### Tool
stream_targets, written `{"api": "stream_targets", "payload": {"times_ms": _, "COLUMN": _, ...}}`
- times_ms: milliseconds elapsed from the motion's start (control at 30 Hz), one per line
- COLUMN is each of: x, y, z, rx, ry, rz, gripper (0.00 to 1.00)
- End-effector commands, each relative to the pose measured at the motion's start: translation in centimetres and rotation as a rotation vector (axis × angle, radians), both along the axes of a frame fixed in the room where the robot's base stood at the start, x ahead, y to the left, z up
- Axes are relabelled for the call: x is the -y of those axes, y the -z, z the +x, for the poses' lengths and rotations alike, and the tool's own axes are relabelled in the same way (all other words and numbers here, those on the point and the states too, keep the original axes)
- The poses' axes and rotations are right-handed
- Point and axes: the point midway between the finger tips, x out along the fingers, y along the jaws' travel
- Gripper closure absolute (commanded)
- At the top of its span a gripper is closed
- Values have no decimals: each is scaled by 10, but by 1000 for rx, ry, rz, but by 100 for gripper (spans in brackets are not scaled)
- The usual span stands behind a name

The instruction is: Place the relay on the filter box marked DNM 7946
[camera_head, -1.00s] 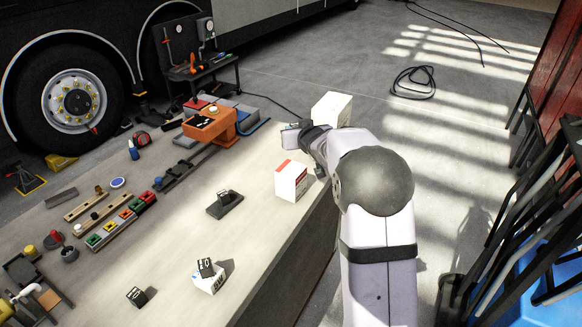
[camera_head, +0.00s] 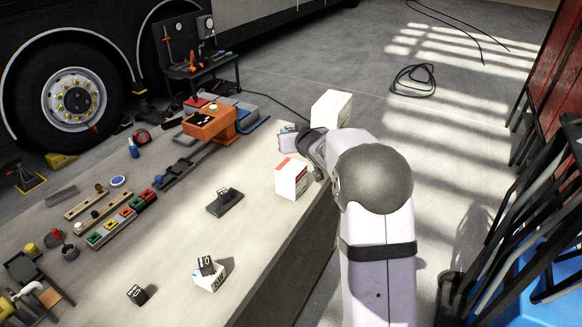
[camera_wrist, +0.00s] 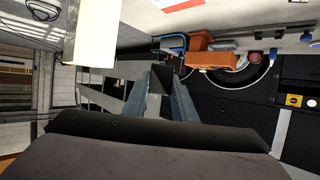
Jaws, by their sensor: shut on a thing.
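My gripper (camera_head: 290,136) hangs over the far part of the bench, between two white boxes. In the wrist view its fingers (camera_wrist: 157,90) are shut on a small grey thing, mostly hidden; I cannot tell whether it is a relay. The tall white box (camera_head: 331,109) stands just beyond the gripper, its marking not visible. A white box with a red top edge (camera_head: 291,180) stands nearer. A smaller white box (camera_head: 209,281) at the front carries a black block (camera_head: 205,265) with white marks. Another black block (camera_head: 137,295) lies left of it. No box's marking can be read.
A dark holder (camera_head: 225,202) with a small piece on it sits mid-bench. An orange tool (camera_head: 210,122) stands behind it. Coloured blocks in a rail (camera_head: 122,219) and several small parts line the left side. The bench between the holder and the front box is clear.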

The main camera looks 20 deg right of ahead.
Motion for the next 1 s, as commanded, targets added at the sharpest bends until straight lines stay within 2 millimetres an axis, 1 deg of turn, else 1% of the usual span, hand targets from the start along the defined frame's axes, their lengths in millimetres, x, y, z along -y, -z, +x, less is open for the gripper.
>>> {"api": "stream_targets", "payload": {"times_ms": 133, "x": 0, "y": 0, "z": 0, "rx": 0, "ry": 4, "rz": -1, "gripper": 98}}
{"api": "stream_targets", "payload": {"times_ms": 200, "x": 0, "y": 4, "z": 0, "rx": -1, "ry": 4, "rz": 1, "gripper": 98}}
{"api": "stream_targets", "payload": {"times_ms": 267, "x": 0, "y": 10, "z": 0, "rx": -3, "ry": 4, "rz": 1, "gripper": 98}}
{"api": "stream_targets", "payload": {"times_ms": 500, "x": 0, "y": 46, "z": 0, "rx": -5, "ry": 4, "rz": 2, "gripper": 98}}
{"api": "stream_targets", "payload": {"times_ms": 600, "x": 0, "y": 56, "z": 0, "rx": -3, "ry": 5, "rz": 1, "gripper": 98}}
{"api": "stream_targets", "payload": {"times_ms": 700, "x": 0, "y": 61, "z": 0, "rx": 0, "ry": 4, "rz": 1, "gripper": 98}}
{"api": "stream_targets", "payload": {"times_ms": 867, "x": 0, "y": 64, "z": 0, "rx": -1, "ry": 4, "rz": 1, "gripper": 98}}
{"api": "stream_targets", "payload": {"times_ms": 1000, "x": 0, "y": 76, "z": -1, "rx": -3, "ry": 5, "rz": 1, "gripper": 98}}
